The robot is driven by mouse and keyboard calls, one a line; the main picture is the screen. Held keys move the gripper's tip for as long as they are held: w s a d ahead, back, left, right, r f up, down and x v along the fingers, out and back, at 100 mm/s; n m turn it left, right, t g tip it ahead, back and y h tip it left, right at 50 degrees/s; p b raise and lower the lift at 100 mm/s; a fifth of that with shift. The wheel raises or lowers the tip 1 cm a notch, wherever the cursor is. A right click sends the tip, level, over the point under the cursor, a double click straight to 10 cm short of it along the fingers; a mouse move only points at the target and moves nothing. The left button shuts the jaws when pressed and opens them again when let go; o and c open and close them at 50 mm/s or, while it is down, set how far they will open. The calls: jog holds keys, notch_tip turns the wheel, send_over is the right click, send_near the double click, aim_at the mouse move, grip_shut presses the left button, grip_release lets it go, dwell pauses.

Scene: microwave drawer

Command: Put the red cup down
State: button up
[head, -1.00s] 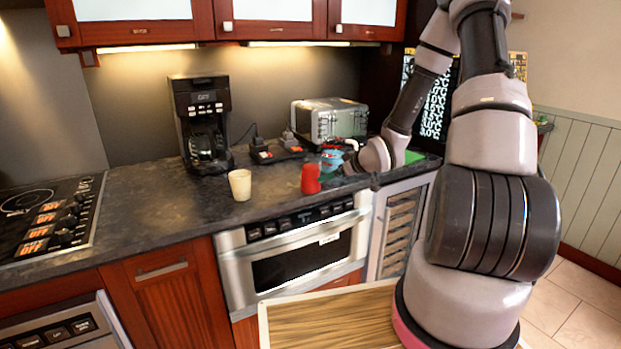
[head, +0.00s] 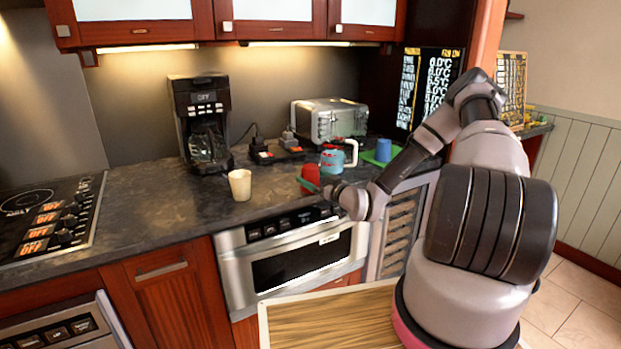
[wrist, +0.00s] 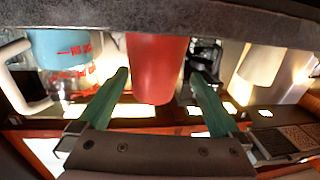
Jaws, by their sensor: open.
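The red cup (head: 311,174) stands on the dark counter near its front edge, right of the cream cup. In the wrist view, where the counter is at the top, the red cup (wrist: 156,68) is between my two green fingers. My gripper (head: 312,186) is low at the counter's front edge, in front of the cup. In the wrist view my gripper (wrist: 157,74) is open, with a visible gap on each side of the cup. A finger hides part of the cup in the head view.
A jug with a white handle (head: 333,160) stands close behind the red cup. A blue cup (head: 384,150) is on a green mat to the right. A cream cup (head: 240,185) is to the left. A coffee maker (head: 200,125) and a toaster (head: 330,120) stand at the back.

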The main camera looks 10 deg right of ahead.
aim_at(305, 173)
jog(key=x, duration=0.5)
jog(key=shift+w+d+f, duration=0.2)
jog(key=shift+w, duration=0.3)
jog(key=shift+c, duration=0.3)
